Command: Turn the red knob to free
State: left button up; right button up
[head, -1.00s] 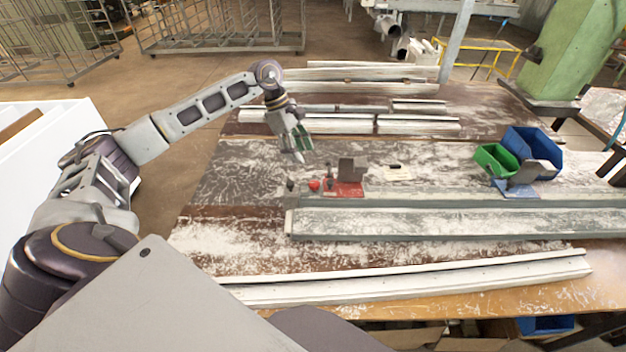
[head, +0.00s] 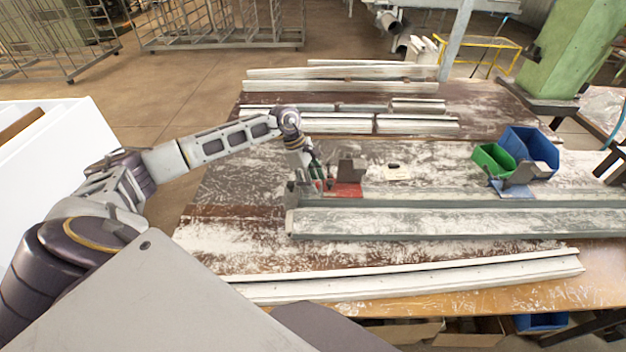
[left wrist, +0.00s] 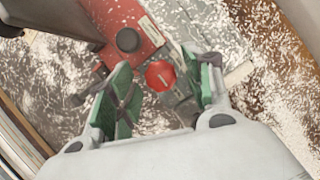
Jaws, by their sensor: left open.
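The red knob (left wrist: 160,76) shows in the left wrist view, round with a pale mark on its face. It lies between the open fingers of my left gripper (left wrist: 165,88), which have green pads. I cannot tell whether the pads touch it. A red clamp base (left wrist: 125,28) with a black round knob (left wrist: 128,40) is beside it. In the head view my left gripper (head: 318,178) is low at the left end of the long grey profile, beside the red clamp base (head: 346,189); the gripper mostly hides the red knob there. My right gripper is not in view.
A long grey profile (head: 430,222) lies across the bench, with a white profile (head: 410,277) in front. Green (head: 493,160) and blue (head: 532,148) bins stand at the right. More profiles lie at the back.

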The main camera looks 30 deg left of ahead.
pick_arm(q)
jog(key=shift+f, duration=0.1)
jog(key=c, duration=1)
